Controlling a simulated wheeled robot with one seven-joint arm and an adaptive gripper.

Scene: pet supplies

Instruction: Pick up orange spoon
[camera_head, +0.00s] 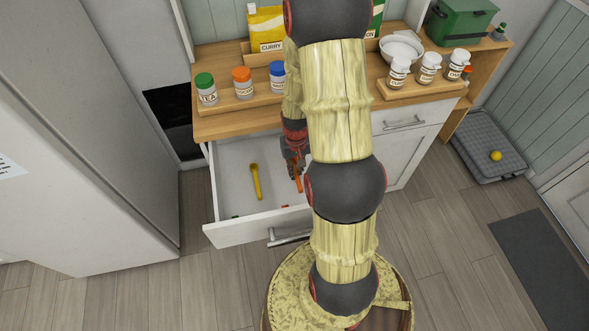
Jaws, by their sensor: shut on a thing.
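The orange spoon (298,184) shows as a narrow orange strip at my gripper (296,168), inside the open white drawer (228,178). My gripper points down into the drawer and is shut on the spoon. My arm hides part of the spoon and the right part of the drawer. I cannot tell whether the spoon touches the drawer floor. A yellow spoon (256,182) lies in the drawer to the left of my gripper.
Small green and orange bits show near the drawer's front wall. Several jars stand on wooden trays on the counter (222,128) above, with a white bowl (401,48) behind.

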